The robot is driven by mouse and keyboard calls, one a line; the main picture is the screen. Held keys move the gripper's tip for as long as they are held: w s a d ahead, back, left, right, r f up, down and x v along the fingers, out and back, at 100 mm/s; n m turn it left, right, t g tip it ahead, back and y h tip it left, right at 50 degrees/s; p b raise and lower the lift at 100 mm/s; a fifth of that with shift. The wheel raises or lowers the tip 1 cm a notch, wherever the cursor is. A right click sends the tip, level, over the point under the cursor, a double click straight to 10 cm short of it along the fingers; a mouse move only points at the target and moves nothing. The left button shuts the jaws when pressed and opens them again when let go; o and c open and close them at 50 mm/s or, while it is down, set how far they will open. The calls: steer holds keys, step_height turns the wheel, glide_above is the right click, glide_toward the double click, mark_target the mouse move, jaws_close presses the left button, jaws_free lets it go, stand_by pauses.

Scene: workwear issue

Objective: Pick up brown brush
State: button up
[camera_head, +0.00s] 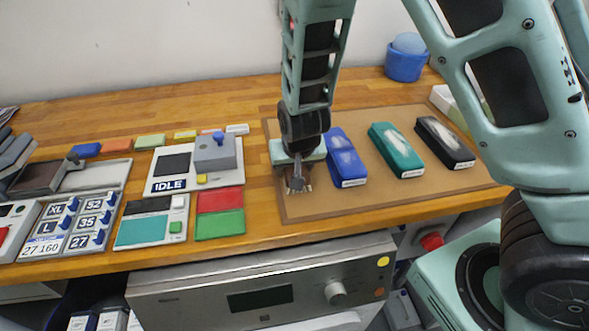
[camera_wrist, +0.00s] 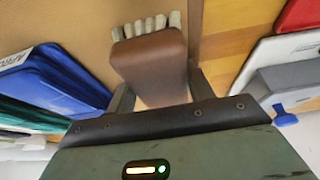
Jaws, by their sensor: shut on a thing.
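The brown brush (camera_wrist: 150,62) shows in the wrist view as a brown block with a row of pale bristle tufts along its far edge. My gripper (camera_wrist: 155,92) is shut on it, with one dark finger on each side. In the head view my gripper (camera_head: 298,184) points down at the left part of the brown mat (camera_head: 385,191) and hides most of the brush. I cannot tell whether the brush still touches the mat.
A blue item (camera_head: 345,158) lies close right of my gripper, then a green one (camera_head: 397,150) and a black one (camera_head: 445,143). Red and green pads (camera_head: 219,224) and a panel reading IDLE (camera_head: 168,185) lie left. A blue tub (camera_head: 405,66) stands behind.

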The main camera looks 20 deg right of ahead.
steer(key=shift+r, duration=0.1)
step_height(320, 180, up, 10)
steer(key=shift+r+p, duration=0.2)
steer(key=shift+p, duration=1)
steer(key=o, duration=0.5)
steer(key=c, duration=0.3)
